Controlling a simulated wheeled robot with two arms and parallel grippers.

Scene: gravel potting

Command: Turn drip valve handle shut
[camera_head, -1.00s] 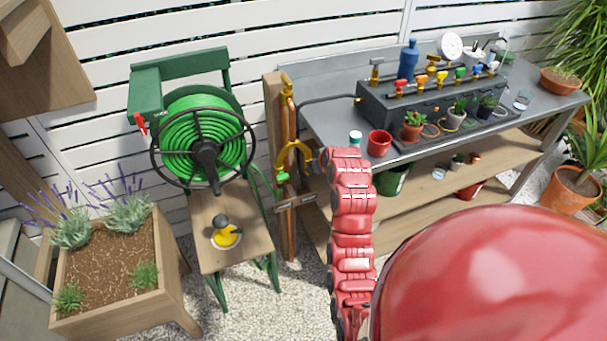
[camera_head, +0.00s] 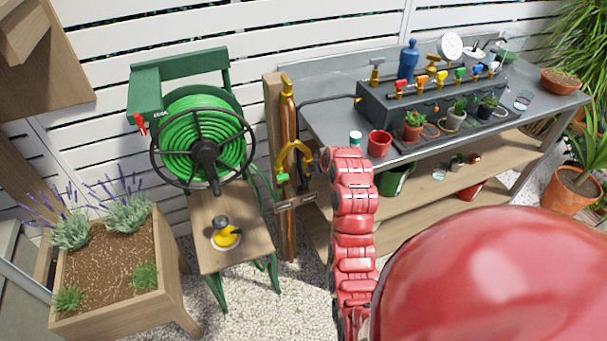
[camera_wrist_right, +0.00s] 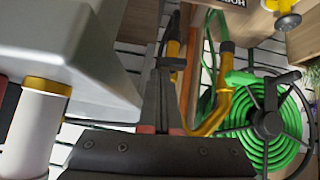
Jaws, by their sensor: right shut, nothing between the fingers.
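A brass bent pipe (camera_head: 295,149) with a green end (camera_head: 283,177) stands at the wooden post beside the bench. It also shows in the right wrist view as a brass bend (camera_wrist_right: 213,118). A darker fitting (camera_wrist_right: 172,62) sits on the brass pipe beyond my fingers. I cannot tell which part is the drip valve handle. My right gripper (camera_head: 307,161) is close to the brass bend, mostly hidden by my red arm. In the wrist view its dark fingers (camera_wrist_right: 160,85) are together, empty, left of the bend; contact is unclear. My left gripper is not in view.
The grey bench (camera_head: 335,125) carries a manifold (camera_head: 420,100) with several coloured valves, plants and a red cup (camera_head: 379,142). A green hose reel (camera_head: 204,140) stands left of the post. A wooden stool (camera_head: 205,205) holds a yellow item (camera_head: 226,237).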

